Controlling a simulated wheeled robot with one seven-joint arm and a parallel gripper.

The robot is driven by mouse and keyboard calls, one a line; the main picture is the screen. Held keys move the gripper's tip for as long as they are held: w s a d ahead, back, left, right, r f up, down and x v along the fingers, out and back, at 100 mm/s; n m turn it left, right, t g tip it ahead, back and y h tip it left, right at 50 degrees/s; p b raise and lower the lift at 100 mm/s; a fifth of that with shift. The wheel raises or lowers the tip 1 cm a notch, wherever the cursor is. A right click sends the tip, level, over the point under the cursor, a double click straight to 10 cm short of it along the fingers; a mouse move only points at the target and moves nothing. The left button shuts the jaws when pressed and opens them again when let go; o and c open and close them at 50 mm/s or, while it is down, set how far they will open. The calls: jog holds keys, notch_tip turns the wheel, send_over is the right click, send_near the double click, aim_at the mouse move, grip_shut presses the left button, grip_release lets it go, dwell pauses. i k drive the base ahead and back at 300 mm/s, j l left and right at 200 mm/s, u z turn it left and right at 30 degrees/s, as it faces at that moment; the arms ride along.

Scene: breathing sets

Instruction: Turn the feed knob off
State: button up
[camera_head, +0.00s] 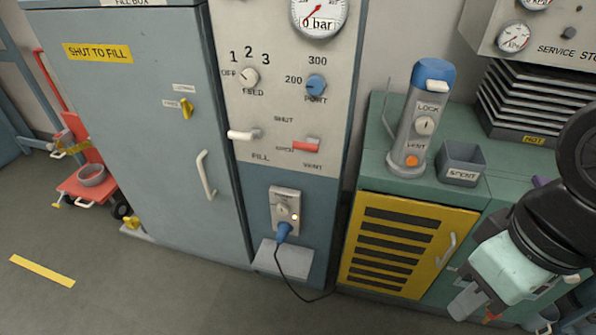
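The feed knob (248,77) is a small cream dial on the grey-white upper panel (275,110), above the label FEED. OFF is printed to its left, and 1, 2 and 3 run above it. The knob is too small to tell surely which mark its pointer faces. My gripper (472,304) is at the lower right, in front of the green cabinet, low and far to the right of the knob. It touches nothing on the panel. Its fingers point down and left, partly cut by the frame and cluttered behind, so their opening is unclear.
A blue port knob (316,85) sits right of the feed knob, under a gauge (319,15) reading near 0 bar. Below are a white fill lever (244,135) and a red vent lever (307,145). A grey-blue canister (420,120) stands on the cabinet between panel and arm.

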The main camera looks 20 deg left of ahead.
aim_at(248, 77)
jog(key=i+j+u, duration=0.1)
jog(key=u, duration=0.3)
jog(key=i+u, duration=0.6)
jog(key=u, duration=0.2)
